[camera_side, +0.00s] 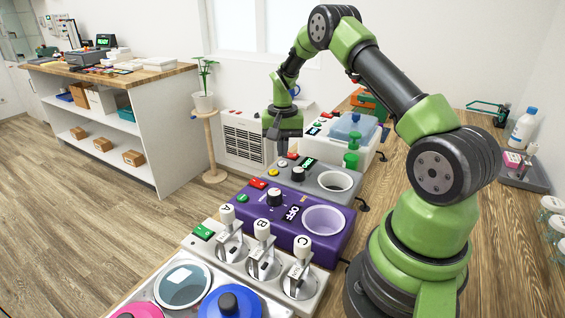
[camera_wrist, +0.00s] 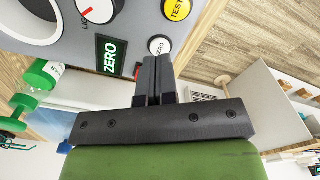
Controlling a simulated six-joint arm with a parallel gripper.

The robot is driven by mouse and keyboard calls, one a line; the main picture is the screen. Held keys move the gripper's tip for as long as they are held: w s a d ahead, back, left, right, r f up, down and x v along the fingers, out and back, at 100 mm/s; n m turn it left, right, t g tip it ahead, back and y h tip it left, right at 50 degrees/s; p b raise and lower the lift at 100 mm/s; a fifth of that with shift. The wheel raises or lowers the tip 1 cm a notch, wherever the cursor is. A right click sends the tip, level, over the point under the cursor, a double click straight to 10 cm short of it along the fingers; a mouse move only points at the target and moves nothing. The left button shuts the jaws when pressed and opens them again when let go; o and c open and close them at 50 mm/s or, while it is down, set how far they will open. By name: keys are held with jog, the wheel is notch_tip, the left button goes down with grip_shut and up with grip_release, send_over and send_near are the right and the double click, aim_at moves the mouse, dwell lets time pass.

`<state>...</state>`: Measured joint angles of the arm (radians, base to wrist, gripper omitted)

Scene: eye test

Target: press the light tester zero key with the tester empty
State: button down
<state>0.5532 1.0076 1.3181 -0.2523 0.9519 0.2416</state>
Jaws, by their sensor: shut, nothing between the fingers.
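The light tester (camera_side: 318,191) is a grey box with a dial and a round white-rimmed well (camera_side: 334,181). I see nothing in the well in the side view. Its display (camera_wrist: 112,54) reads ZERO in green. The white zero key (camera_wrist: 159,45) shows in the wrist view just beyond my fingertips, with the yellow TEST key (camera_wrist: 177,8) past it. My gripper (camera_side: 283,146) points down over the tester's far-left end. In the wrist view its fingers (camera_wrist: 159,62) are shut together and empty, very close to the zero key. I cannot tell whether they touch it.
A purple device (camera_side: 296,231) reading OFF stands in front of the tester. Nearer is a panel with levers (camera_side: 262,262) marked A, B and C. A white device (camera_side: 345,128) with a blue lid stands behind. A green piece (camera_side: 351,150) stands close behind the tester's well.

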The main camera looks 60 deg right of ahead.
aim_at(283, 163)
jog(key=shift+f, duration=1.2)
dwell(0.8)
jog(key=shift+r, duration=0.1)
notch_tip(283, 163, up, 8)
dwell(0.9)
jog(key=s+a+r+n+t, duration=0.3)
jog(key=s+a+r, duration=0.1)
jog(key=a+r, duration=0.9)
jog(key=s+a+r+n+t+y, duration=0.1)
jog(key=s+a+r+n+t, duration=0.1)
jog(key=s+a, duration=0.3)
jog(key=s+a+r+n+t+y, duration=0.1)
jog(key=s+a, duration=0.4)
jog(key=s, duration=0.5)
jog(key=shift+s+a+r+n+t, duration=0.15)
jog(key=shift+a+r+n+t, duration=0.1)
jog(key=shift+r+n+t, duration=0.6)
